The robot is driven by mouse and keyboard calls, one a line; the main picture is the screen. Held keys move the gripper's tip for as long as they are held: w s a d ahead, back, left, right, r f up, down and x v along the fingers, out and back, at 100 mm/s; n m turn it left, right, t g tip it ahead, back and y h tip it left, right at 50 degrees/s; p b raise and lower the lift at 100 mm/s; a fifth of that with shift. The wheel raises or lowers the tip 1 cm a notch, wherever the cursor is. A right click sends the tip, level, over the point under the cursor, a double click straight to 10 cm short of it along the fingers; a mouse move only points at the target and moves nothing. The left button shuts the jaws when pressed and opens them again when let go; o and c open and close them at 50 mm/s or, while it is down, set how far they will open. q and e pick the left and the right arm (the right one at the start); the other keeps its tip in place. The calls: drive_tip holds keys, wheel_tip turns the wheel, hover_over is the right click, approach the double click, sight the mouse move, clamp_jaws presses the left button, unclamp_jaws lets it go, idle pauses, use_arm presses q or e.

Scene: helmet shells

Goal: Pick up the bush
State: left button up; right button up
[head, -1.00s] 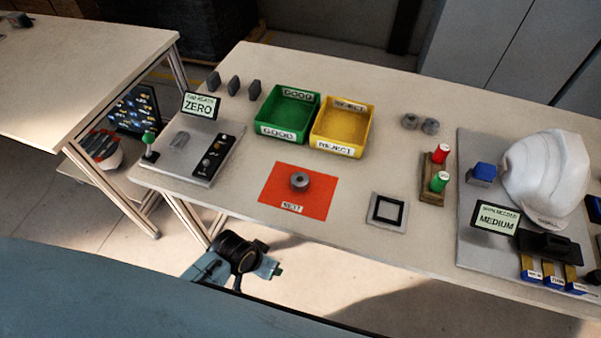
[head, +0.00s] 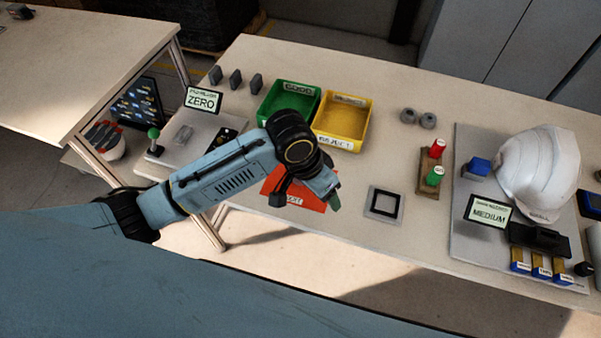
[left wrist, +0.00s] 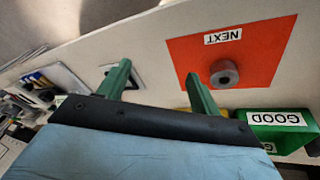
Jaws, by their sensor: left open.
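The bush (left wrist: 224,73) is a short grey ring with a centre hole. It sits on the orange-red NEXT mat (left wrist: 262,42) in the left wrist view. In the head view my left arm hides the bush, and only part of the mat (head: 306,200) shows. My left gripper (left wrist: 157,70) is open with green fingers and nothing between them. It hangs over the mat area, with the bush beyond and to one side of the fingers, apart from them. My right gripper is not in view.
A green GOOD bin (head: 288,104) and a yellow REJECT bin (head: 343,119) stand behind the mat. A black square frame on a grey plate (head: 384,204) lies to the right. Two grey round parts (head: 418,118) and a white helmet (head: 540,172) are farther right.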

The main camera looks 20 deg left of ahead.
use_arm(q)
drive_tip(key=w+a+r+g+y, duration=0.1)
drive_tip(key=w+a+r+y, duration=0.2)
drive_tip(key=w+a+r, duration=0.45)
drive_tip(key=shift+n, duration=0.4)
wheel_tip(320, 180, down, 8)
drive_tip(key=shift+r, duration=0.1)
drive_tip(key=shift+s+d+f+b, duration=0.1)
drive_tip(key=shift+f+b, duration=0.2)
drive_tip(key=shift+f, duration=1.15)
drive_tip(key=shift+d+f+b, duration=0.1)
drive_tip(key=shift+f+b, duration=0.2)
drive_tip(key=shift+f, duration=1.15)
drive_tip(key=c, duration=0.9)
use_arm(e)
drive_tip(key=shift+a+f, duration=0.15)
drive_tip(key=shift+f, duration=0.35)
